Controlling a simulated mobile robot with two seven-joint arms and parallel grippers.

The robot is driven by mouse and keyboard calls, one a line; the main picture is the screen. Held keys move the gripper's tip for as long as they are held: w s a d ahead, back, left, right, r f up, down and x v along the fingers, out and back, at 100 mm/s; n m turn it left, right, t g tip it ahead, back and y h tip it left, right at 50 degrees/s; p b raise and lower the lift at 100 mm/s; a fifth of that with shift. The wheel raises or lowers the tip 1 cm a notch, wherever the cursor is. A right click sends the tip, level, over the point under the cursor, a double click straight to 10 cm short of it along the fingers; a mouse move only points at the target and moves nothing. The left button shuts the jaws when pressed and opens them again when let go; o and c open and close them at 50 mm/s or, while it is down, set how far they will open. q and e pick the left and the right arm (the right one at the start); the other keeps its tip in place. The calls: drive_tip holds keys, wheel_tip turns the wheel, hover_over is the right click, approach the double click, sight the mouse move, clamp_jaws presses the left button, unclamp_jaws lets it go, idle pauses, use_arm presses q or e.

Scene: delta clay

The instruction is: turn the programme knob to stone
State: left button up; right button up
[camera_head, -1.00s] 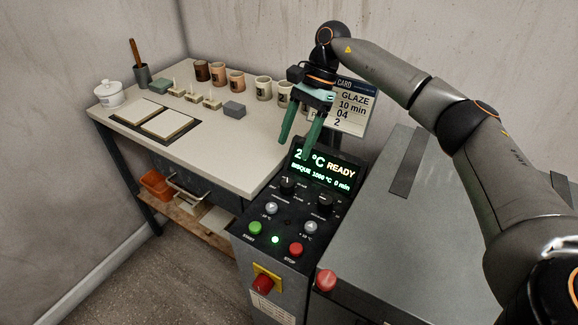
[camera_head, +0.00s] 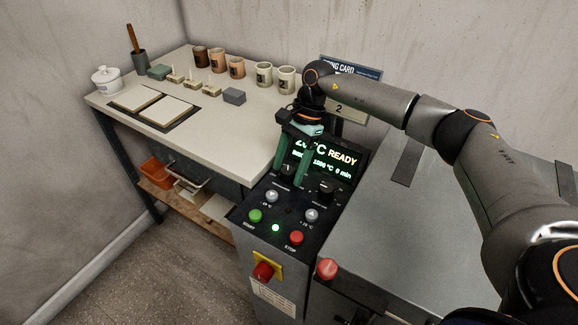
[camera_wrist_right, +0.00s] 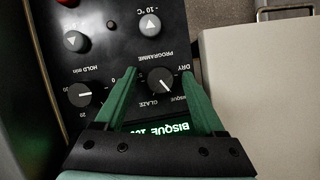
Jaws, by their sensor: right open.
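The black programme knob (camera_wrist_right: 161,80) sits on the control panel (camera_wrist_right: 112,40), its white pointer towards the BISQUE label in the right wrist view. DRY and GLAZE are also readable there; I see no stone label. My right gripper (camera_head: 290,178) is open, its green fingers pointing down at the panel. In the wrist view the knob lies between the fingertips (camera_wrist_right: 158,74), with gaps on both sides; whether they reach its height I cannot tell. In the head view the fingers partly cover the knob and the display (camera_head: 342,156), which reads READY. My left gripper is not in view.
The hold knob (camera_wrist_right: 80,94) is close beside one finger. Grey plus and minus buttons, a green start button (camera_head: 256,215) and a red stop button (camera_head: 297,238) lie nearer. A firing card (camera_head: 350,72) behind is mostly hidden by my arm. A table with cups stands left.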

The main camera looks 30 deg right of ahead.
drive_tip(key=shift+f, duration=0.1)
drive_tip(key=shift+c, duration=0.4)
clamp_jaws()
